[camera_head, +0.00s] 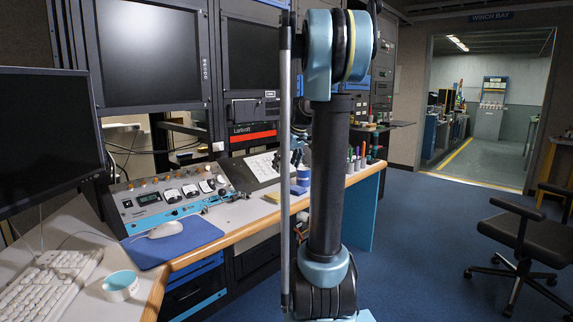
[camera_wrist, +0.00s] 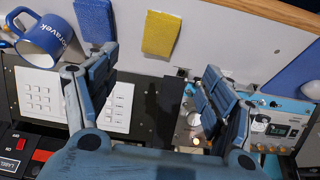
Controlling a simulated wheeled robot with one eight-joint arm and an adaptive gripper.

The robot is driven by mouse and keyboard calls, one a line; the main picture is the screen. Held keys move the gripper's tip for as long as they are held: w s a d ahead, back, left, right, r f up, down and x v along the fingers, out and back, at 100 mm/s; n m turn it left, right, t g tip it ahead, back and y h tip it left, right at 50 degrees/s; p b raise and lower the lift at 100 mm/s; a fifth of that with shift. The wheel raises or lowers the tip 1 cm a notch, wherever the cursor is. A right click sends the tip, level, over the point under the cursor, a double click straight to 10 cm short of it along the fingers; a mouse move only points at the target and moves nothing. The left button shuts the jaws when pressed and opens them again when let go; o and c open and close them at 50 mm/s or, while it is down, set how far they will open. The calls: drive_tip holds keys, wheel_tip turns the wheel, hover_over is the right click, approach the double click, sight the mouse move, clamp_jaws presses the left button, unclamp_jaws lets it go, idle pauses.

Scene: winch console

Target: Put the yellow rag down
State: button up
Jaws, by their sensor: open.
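The yellow rag (camera_wrist: 161,34) lies flat on the pale desk in the wrist view, close to the console panels. It lies beyond the gap between my fingertips, apart from them. In the head view a small yellow patch of the rag (camera_head: 271,198) shows near the desk's wooden edge. My gripper (camera_wrist: 158,63) is open, with its two fingers wide apart and nothing between them. In the head view my gripper (camera_head: 291,158) is mostly hidden behind my own arm, above the desk.
A blue rag or sponge (camera_wrist: 94,20) lies left of the yellow rag, and a blue mug (camera_wrist: 45,38) stands further left. A blue mouse pad (camera_head: 172,241) with a mouse, a console panel (camera_head: 168,200), a keyboard (camera_head: 48,285) and a cup (camera_head: 120,286) occupy the left desk. Floor at right is clear before a chair (camera_head: 525,240).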

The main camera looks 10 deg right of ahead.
drive_tip(key=s+a+f+m+h, duration=0.1)
drive_tip(key=s+a+f, duration=0.1)
drive_tip(key=s, duration=0.9)
drive_tip(key=s+a+f+m, duration=0.1)
drive_tip(key=s+f+m, duration=0.15)
drive_tip(key=s, duration=0.75)
drive_tip(key=s+f+m+g+h, duration=0.1)
drive_tip(key=s+f+m, duration=0.1)
drive_tip(key=s+f, duration=1.2)
drive_tip(key=s, duration=0.4)
drive_tip(key=shift+a+m+g, duration=0.15)
drive_tip(key=shift+m+g, duration=0.15)
drive_tip(key=shift+m, duration=0.05)
drive_tip(key=shift+w+f, duration=0.15)
drive_tip(key=shift+w, duration=0.25)
drive_tip(key=shift+o, duration=0.5)
